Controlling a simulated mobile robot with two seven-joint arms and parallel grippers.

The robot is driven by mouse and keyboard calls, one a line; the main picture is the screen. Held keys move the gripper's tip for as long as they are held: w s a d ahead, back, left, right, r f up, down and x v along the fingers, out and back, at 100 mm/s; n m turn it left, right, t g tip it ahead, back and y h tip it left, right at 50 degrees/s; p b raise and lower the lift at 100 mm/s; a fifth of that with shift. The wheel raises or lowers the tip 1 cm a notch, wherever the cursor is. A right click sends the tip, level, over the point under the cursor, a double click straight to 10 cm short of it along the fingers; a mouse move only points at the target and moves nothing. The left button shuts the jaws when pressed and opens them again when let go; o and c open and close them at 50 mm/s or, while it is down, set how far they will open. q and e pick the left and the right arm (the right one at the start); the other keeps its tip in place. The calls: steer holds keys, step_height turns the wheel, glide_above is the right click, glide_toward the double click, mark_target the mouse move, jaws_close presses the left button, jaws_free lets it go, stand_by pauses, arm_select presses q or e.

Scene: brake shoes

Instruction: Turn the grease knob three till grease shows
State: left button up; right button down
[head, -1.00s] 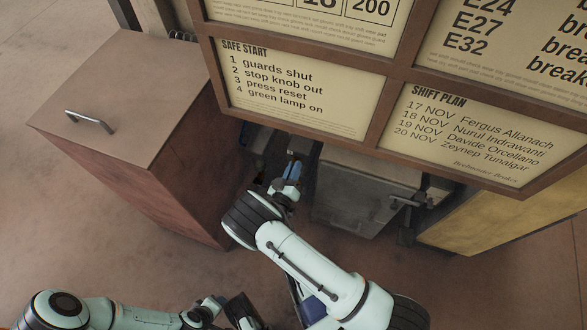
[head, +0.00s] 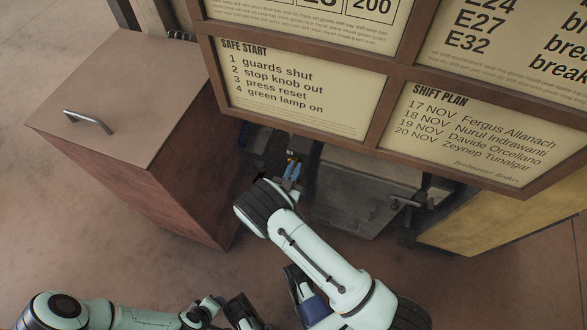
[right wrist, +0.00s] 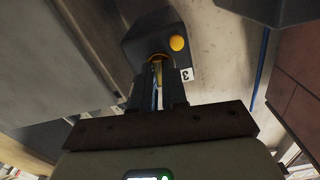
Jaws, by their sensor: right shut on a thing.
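My right gripper (head: 291,171) reaches under the notice board to the dark machine; it also shows in the right wrist view (right wrist: 159,85). Its two fingers are shut on a small brass-coloured knob (right wrist: 157,58) at the edge of a dark block (right wrist: 150,32). A white tag marked 3 (right wrist: 187,75) sits beside the knob. A round orange-yellow blob (right wrist: 177,43) shows on the block, just right of the knob; I cannot tell whether it is grease. The fingers hide part of the knob. My left gripper (head: 238,309) is low in the head view, away from the machine; its jaws are unclear.
A notice board (head: 300,75) hangs over the machine and hides its upper part. A reddish-brown cabinet (head: 130,100) with a metal handle (head: 90,122) stands at left. A grey metal box (head: 365,180) is right of the gripper. The floor at lower left is open.

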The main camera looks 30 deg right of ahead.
steer(key=shift+f, duration=0.1)
stand_by(0.4)
steer(key=c, duration=1.2)
jaws_free()
steer(key=shift+o, duration=0.2)
arm_select(q)
steer(key=shift+s+d+r+g+p, duration=0.2)
steer(key=shift+s+d+r+p, duration=0.1)
steer(key=shift+s+r+p, duration=0.25)
steer(key=shift+s+d+r+g+p, duration=0.25)
steer(key=shift+s+d+r, duration=0.1)
steer(key=shift+s, duration=0.3)
arm_select(e)
steer(key=v, duration=1.3)
steer(key=shift+s+a, duration=0.15)
steer(key=shift+s, duration=0.05)
arm_select(q)
steer(key=shift+a, duration=0.15)
